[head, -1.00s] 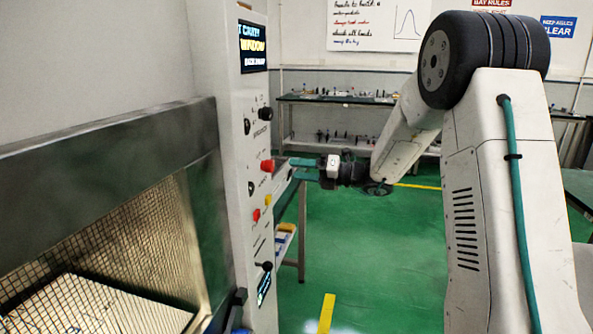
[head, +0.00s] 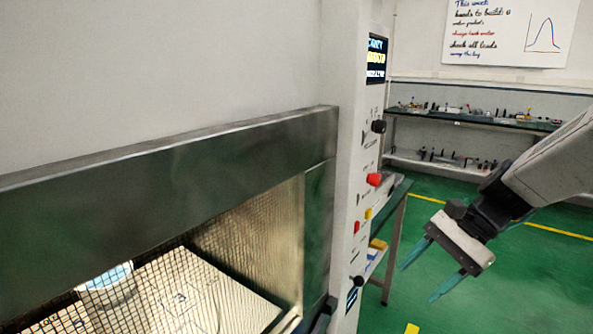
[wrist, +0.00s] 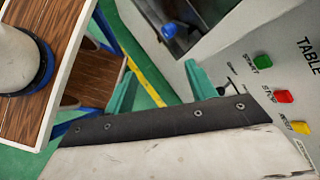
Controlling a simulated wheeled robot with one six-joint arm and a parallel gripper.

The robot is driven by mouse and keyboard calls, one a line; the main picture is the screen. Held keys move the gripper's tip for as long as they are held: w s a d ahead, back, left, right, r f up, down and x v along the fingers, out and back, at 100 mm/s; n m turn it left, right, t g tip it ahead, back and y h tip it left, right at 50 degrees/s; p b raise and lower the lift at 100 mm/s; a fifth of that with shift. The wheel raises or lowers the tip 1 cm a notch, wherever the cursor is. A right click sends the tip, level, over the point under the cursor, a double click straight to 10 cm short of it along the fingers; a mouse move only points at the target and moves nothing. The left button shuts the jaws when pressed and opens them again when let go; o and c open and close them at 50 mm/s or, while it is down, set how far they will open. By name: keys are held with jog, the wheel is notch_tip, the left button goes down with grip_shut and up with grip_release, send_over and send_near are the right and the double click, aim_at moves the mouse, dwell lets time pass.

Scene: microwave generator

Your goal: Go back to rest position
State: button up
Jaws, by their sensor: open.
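My gripper (head: 418,284) hangs in free air at the right of the head view. Its two teal fingers are spread apart and point down and left, with nothing between them. It is to the right of the white control panel (head: 352,215) and clear of it. In the wrist view the two teal fingers (wrist: 160,75) are also apart and empty. A panel with a green button (wrist: 263,62), a red button (wrist: 284,96) and a yellow button (wrist: 300,127) shows to their right.
The large cabinet with a dark metal frame (head: 180,155) and mesh window fills the left. A shelf bench (head: 470,120) stands at the back. A wooden-topped table (wrist: 60,105) bears a white object with a blue ring (wrist: 20,65). Green floor (head: 520,270) is open around my gripper.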

jog(key=s+d+r+n+t+h, duration=0.1)
jog(key=s+n+h, duration=0.3)
jog(key=s, duration=0.4)
jog(key=s+d+r+n+t+h, duration=0.1)
jog(key=s+d+r+n+h, duration=0.1)
jog(key=s+n, duration=0.5)
jog(key=shift+s+d+r+t+h, duration=0.3)
jog(key=shift+s+r+h, duration=0.4)
jog(key=shift+s+h, duration=0.45)
jog(key=shift+a, duration=0.1)
